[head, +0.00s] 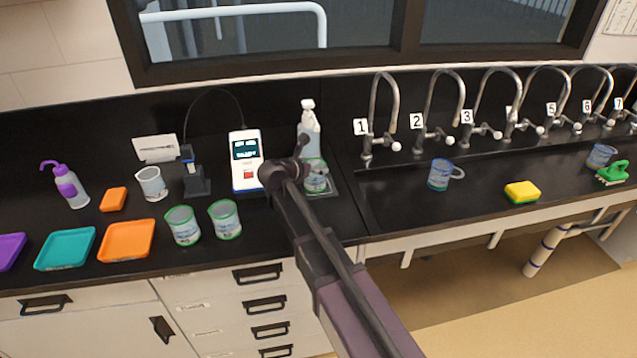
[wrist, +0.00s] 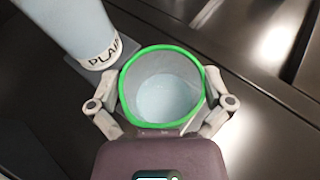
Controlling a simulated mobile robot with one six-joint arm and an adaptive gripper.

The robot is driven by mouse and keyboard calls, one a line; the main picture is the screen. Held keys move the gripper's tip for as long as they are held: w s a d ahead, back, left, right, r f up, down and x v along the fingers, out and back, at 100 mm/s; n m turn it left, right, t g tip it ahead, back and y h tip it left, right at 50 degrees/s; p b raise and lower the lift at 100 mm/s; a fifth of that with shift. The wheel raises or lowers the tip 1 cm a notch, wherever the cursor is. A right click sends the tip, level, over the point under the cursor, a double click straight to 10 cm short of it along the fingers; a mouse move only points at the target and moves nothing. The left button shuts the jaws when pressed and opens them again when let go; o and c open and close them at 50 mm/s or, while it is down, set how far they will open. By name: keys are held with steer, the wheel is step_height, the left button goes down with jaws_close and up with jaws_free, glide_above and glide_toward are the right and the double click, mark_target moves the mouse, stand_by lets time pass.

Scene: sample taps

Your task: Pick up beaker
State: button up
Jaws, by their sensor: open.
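Several beakers stand on the black counter. One green-rimmed beaker (head: 316,182) is upright on a small grey mat, partly hidden behind my arm in the head view. In the wrist view the green-rimmed beaker (wrist: 162,92) sits between my gripper's spread fingers, seen from above with pale contents. My gripper (wrist: 160,105) is open, one finger on each side of it; I cannot tell whether they touch it. Two more green-rimmed beakers, one (head: 183,226) and another (head: 225,219), stand to the left. A plain-rimmed beaker (head: 151,184) is further left.
A spray bottle (head: 309,130) stands right behind the beaker; it is close in the wrist view (wrist: 75,30). A white meter (head: 246,161) is to the left. Trays (head: 126,241) lie at left.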

stand_by(0.5)
steer(key=c, duration=1)
steer(key=shift+o, duration=0.2)
steer(key=shift+r+p, duration=0.4)
steer(key=shift+p, duration=0.05)
steer(key=s+a+r+p, duration=0.1)
steer(key=s+r+p, duration=0.1)
steer(key=s, duration=0.5)
steer(key=s+a+r+p, duration=0.1)
steer(key=s+r+p, duration=0.1)
steer(key=s, duration=0.6)
steer(key=shift+s+a, duration=0.25)
steer(key=shift+a, duration=0.15)
steer(key=shift+s+r, duration=0.1)
steer(key=shift+s, duration=0.05)
stand_by(0.8)
